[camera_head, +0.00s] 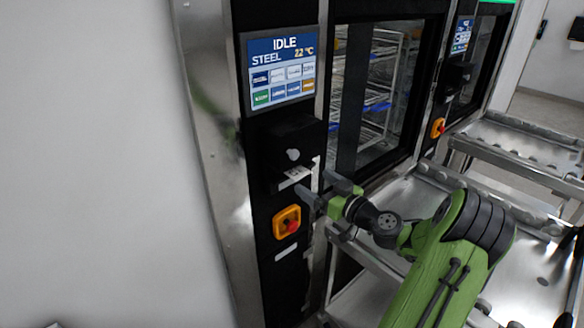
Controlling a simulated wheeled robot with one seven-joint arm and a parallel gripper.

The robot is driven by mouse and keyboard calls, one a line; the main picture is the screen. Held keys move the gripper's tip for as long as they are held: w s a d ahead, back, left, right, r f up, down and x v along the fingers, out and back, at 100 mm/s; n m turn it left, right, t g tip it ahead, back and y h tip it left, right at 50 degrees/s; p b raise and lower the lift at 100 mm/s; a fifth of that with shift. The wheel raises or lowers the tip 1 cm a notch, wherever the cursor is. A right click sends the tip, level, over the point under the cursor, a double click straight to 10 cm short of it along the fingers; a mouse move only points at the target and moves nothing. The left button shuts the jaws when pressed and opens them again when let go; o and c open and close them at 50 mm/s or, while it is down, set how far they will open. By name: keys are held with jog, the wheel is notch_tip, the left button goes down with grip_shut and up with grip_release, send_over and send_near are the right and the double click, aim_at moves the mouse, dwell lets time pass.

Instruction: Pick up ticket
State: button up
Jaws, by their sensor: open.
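A small white ticket (296,172) sticks out of the slot at the bottom of the black printer box (292,143), on the nearer washer's front panel. My gripper (314,188) is at the end of my green arm, just right of and slightly below the ticket. Its grey fingers are spread apart and point left toward the panel. One finger tip appears very close to the ticket in the picture; I cannot tell whether they touch. Nothing shows between the fingers.
A screen (281,67) reading IDLE is above the printer. An orange and red emergency stop (287,222) is below the ticket. A glass door (372,95) with racks inside is to the right. A steel roller table (470,215) lies under my arm, with another (530,140) behind.

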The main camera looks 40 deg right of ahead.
aim_at(296, 173)
jog(key=w, duration=0.4)
jog(key=shift+w+a+p, duration=0.25)
jog(key=shift+w+p, duration=0.05)
jog(key=shift+w, duration=0.1)
jog(key=shift+s, duration=0.15)
jog(key=shift+c, duration=0.4)
jog(key=c, duration=1)
